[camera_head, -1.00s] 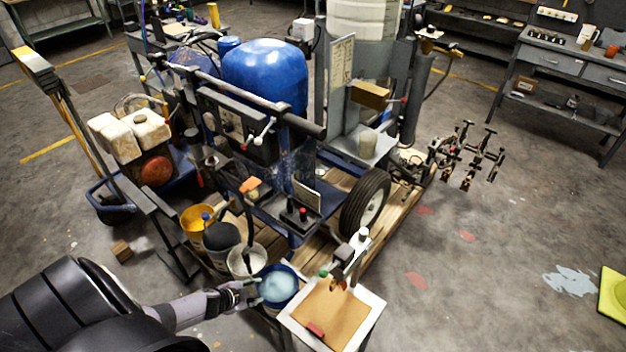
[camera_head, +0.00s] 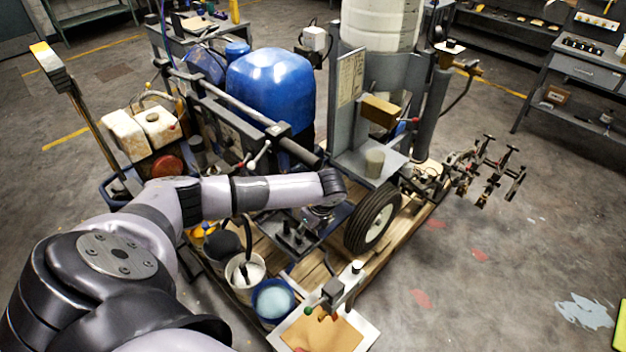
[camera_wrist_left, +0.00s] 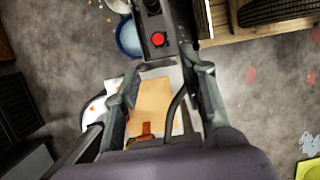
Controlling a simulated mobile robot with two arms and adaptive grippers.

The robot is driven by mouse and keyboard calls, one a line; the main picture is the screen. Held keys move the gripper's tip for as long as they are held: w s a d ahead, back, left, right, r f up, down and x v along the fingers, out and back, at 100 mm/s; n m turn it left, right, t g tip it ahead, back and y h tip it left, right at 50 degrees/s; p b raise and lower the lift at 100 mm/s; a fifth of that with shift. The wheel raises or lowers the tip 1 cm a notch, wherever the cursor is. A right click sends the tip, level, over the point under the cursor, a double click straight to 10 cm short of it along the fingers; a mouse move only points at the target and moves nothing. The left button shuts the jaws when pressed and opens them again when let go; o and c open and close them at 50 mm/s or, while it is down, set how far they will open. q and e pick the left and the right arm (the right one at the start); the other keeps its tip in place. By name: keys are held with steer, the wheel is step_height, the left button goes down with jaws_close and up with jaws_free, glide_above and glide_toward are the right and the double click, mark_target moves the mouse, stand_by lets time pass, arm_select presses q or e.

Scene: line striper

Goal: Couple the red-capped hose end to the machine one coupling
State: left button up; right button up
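My left arm reaches across the head view, and its gripper (camera_head: 316,214) hangs below the wrist, over the front of the machine. In the left wrist view the gripper's (camera_wrist_left: 159,58) two fingers are spread, with nothing between them. A dark box with a red button (camera_wrist_left: 157,39) lies beyond the fingertips. A small red tip (camera_head: 335,318) and a green one (camera_head: 308,310) show on a stand by the white-rimmed tray (camera_head: 368,329); I cannot tell whether the red tip is the hose cap. An orange-red piece (camera_wrist_left: 147,130) lies over the tan board. I cannot single out the machine one coupling.
A blue bucket (camera_head: 273,302) and a white bucket (camera_head: 244,272) stand left of the tray. A black wheel (camera_head: 372,217) and blue tank (camera_head: 270,95) belong to the machine. The floor on the right is mostly clear.

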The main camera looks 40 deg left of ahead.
arm_select(q)
steer(key=b+x, duration=0.2)
steer(key=x, duration=0.1)
steer(key=b+x, duration=0.3)
steer(key=x, duration=0.1)
steer(key=shift+w+a+f+b, duration=0.1)
steer(key=shift+a+f+b, duration=0.05)
steer(key=shift+a+b, duration=0.2)
steer(key=shift+b+x, duration=0.95)
steer(key=shift+x, duration=0.05)
steer(key=shift+a, duration=0.1)
arm_select(e)
step_height(320, 180, down, 8)
steer(key=shift+s+r, duration=0.15)
steer(key=shift+s, duration=0.2)
arm_select(q)
steer(key=shift+c, duration=0.5)
jaws_close()
